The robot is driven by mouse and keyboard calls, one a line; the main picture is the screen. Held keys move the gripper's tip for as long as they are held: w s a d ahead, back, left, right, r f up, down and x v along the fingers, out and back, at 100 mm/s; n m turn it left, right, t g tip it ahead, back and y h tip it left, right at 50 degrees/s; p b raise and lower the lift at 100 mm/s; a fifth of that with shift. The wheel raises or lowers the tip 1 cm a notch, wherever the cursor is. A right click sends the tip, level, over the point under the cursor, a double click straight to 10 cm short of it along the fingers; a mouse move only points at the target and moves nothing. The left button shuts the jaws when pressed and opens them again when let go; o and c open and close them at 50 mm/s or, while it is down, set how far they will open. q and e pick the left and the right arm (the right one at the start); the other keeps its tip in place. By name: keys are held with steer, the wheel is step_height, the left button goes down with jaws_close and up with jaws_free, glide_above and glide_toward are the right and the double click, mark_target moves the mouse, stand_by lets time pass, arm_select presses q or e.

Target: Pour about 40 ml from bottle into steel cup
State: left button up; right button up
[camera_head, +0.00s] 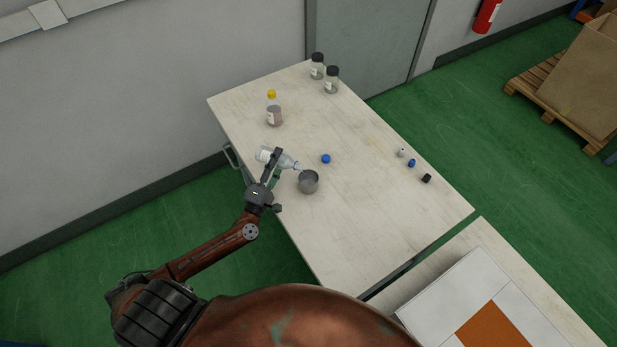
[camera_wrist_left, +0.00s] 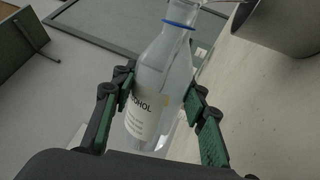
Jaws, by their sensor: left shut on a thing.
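My left gripper (camera_head: 270,169) is shut around the body of a clear bottle (camera_head: 264,154). The bottle is held above the table, tipped far over with its mouth toward the right. The steel cup (camera_head: 309,184) stands upright on the table, and the bottle's mouth is close to its far rim. In the left wrist view the bottle (camera_wrist_left: 165,62) shows a white label ending in "OHOL" and a blue ring at its neck. The cup (camera_wrist_left: 270,35) fills the upper right corner there. Whether liquid is flowing is too small to tell. My right gripper is not in view.
A blue cap (camera_head: 326,159) lies just beyond the cup. A yellow-capped bottle (camera_head: 274,112) and two dark-lidded jars (camera_head: 317,68) (camera_head: 332,82) stand farther back. Small caps (camera_head: 412,163) lie near the right edge. The table's near part (camera_head: 350,235) is clear.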

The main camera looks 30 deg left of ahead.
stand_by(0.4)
arm_select(q)
steer(key=shift+n+y+b, duration=0.4)
steer(key=shift+n+b, duration=0.3)
steer(key=shift+n, duration=0.1)
steer(key=shift+d+r+n, duration=0.15)
steer(key=shift+n, duration=0.55)
steer(key=shift+r+n+y, duration=0.3)
steer(key=shift+n+y, duration=0.3)
steer(key=shift+w+r+n+p, duration=0.1)
steer(key=shift+r+n+p, duration=0.2)
steer(key=shift+p, duration=0.15)
steer(key=shift+d, duration=0.1)
steer(key=shift+d+r+n+p, duration=0.1)
steer(key=shift+n+p, duration=0.4)
steer(key=shift+n, duration=0.1)
